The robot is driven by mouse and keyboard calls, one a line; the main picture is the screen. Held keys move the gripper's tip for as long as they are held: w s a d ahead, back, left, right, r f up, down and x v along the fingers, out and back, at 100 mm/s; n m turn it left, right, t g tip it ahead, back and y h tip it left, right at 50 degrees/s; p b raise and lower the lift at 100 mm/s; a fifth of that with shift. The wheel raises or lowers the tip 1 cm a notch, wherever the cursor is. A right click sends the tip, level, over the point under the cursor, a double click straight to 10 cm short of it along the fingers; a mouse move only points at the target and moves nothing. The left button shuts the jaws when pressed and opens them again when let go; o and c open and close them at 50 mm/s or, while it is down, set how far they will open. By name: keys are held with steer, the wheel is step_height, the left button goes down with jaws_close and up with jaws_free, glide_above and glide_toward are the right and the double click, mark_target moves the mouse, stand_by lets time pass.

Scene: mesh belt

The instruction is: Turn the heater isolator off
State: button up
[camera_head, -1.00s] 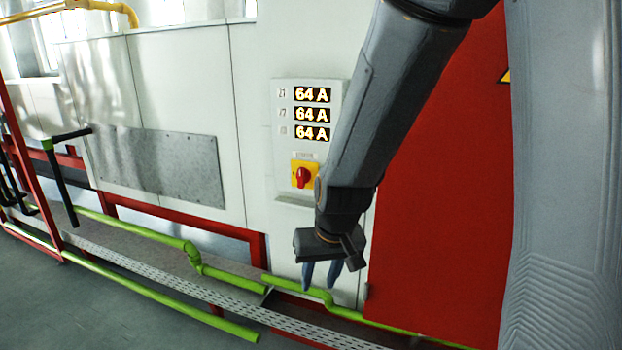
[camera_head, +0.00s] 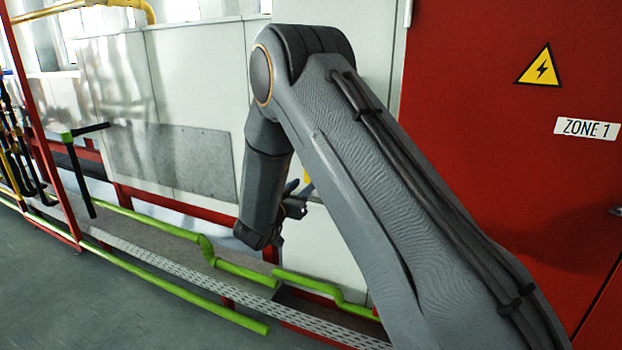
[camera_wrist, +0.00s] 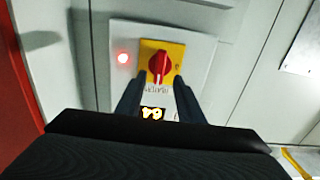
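The heater isolator is a red rotary knob (camera_wrist: 159,67) on a yellow plate (camera_wrist: 174,51), on a pale wall panel (camera_wrist: 205,45). In the wrist view its handle stands roughly upright in the picture. My gripper (camera_wrist: 158,82) is open and empty, its two dark fingers apart and pointing at the knob's lower end. I cannot tell whether they touch it. In the head view my arm hides nearly all of the panel; only a yellow sliver (camera_head: 307,177) shows beside my gripper (camera_head: 299,196).
A red lamp (camera_wrist: 123,58) glows beside the yellow plate. A lit display (camera_wrist: 153,113) shows partly between my fingers. A red door (camera_head: 500,140) with a warning triangle (camera_head: 541,69) and a ZONE 1 label (camera_head: 587,128) is on the right. Green pipes (camera_head: 245,273) run low along the wall.

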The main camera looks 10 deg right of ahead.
steer(key=p+x, duration=0.1)
steer(key=x, duration=0.6)
jaws_close()
